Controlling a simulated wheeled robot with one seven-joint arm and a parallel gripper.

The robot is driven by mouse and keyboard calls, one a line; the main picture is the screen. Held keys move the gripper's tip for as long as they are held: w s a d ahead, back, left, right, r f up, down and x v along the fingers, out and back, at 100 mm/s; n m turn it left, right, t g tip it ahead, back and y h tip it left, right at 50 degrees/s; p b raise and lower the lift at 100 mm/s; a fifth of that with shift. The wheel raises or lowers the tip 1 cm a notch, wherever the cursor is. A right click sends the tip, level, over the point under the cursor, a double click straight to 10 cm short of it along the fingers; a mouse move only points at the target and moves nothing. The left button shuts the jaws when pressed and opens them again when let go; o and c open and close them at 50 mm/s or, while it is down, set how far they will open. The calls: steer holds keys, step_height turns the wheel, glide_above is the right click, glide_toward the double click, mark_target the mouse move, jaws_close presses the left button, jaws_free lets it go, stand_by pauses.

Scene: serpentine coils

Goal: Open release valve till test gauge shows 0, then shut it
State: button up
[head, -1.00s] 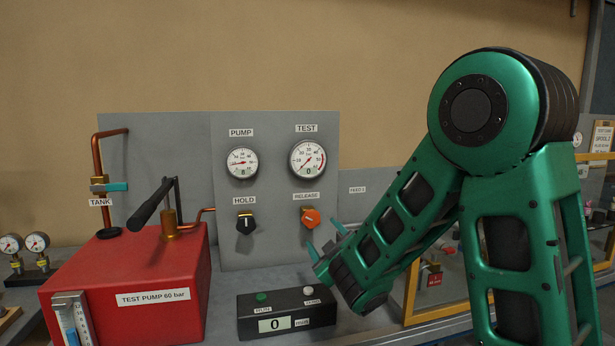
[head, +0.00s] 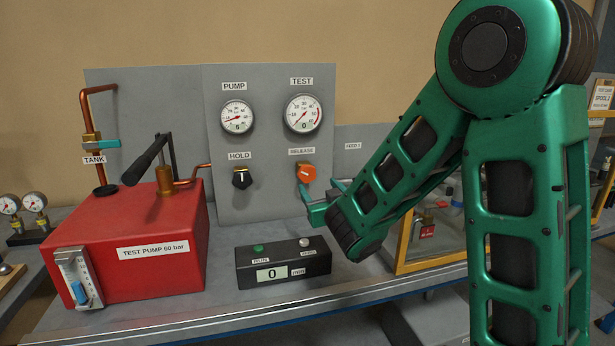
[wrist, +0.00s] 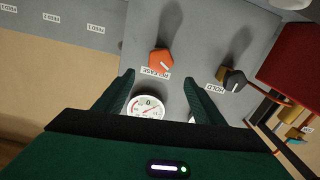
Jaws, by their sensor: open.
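The orange release knob (head: 306,173) sits on the grey panel under the RELEASE label, and also shows in the wrist view (wrist: 161,63), beyond my fingertips. Its exact turn angle is hard to read. In the wrist view the gauge (wrist: 147,107) is upside down between my fingers. My gripper (head: 311,203) is open and empty just below the knob in the head view, apart from it in the wrist view.
The black hold knob (head: 242,178) is left of the release knob, below the pump gauge (head: 237,117). A black counter box (head: 284,263) stands on the bench in front. The red test pump (head: 135,235) is at left, a yellow-framed case (head: 430,260) at right.

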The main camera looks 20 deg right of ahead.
mark_target(308, 173)
steer(key=w, duration=1)
steer(key=shift+w+d, duration=0.2)
steer(key=shift+w, duration=0.2)
steer(key=c, duration=1.1)
